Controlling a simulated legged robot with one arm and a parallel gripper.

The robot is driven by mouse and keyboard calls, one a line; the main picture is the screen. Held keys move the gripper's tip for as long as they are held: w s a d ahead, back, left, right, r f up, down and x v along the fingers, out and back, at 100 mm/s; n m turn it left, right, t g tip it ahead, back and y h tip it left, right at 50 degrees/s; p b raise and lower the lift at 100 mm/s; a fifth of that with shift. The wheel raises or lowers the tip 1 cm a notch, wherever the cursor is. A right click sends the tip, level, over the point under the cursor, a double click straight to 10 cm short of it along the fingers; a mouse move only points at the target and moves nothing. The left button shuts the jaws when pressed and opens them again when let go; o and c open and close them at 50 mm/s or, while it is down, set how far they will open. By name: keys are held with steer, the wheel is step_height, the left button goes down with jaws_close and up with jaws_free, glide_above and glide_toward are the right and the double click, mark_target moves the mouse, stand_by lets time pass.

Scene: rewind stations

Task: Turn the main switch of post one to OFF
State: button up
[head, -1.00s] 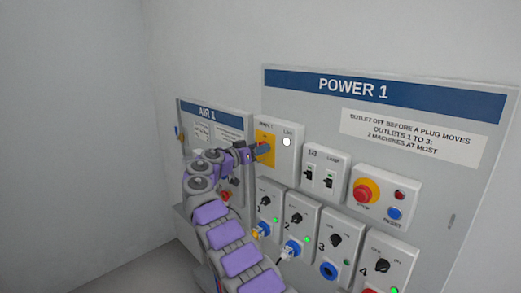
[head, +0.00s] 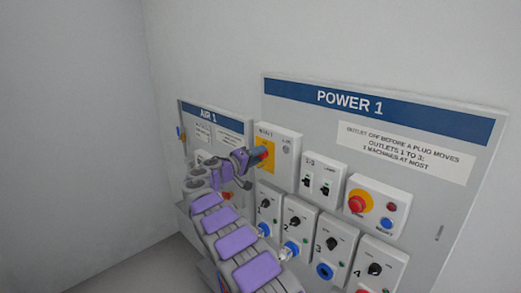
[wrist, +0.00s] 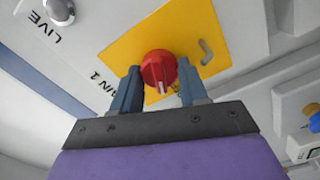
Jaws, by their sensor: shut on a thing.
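The main switch is a red knob (wrist: 158,70) on a yellow plate (wrist: 125,48) labelled MAIN 1. A white mark on the knob points down in the wrist view.
Outlet posts with black knobs (head: 332,243) stand below. The AIR 1 board (head: 222,122) is behind my arm on the left.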

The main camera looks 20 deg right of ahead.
steer(key=n+p, duration=0.1)
steer(key=n, duration=0.1)
steer(key=n+p, duration=0.2)
steer(key=shift+w+a+f+n+p, duration=0.15)
steer(key=shift+a+n+p, duration=0.15)
steer(key=shift+a+n, duration=0.1)
steer(key=shift+f, duration=0.15)
steer(key=o, duration=0.7)
steer(key=shift+c, duration=0.2)
steer(key=o, duration=0.4)
steer(key=shift+a, duration=0.3)
steer(key=shift+d, duration=0.1)
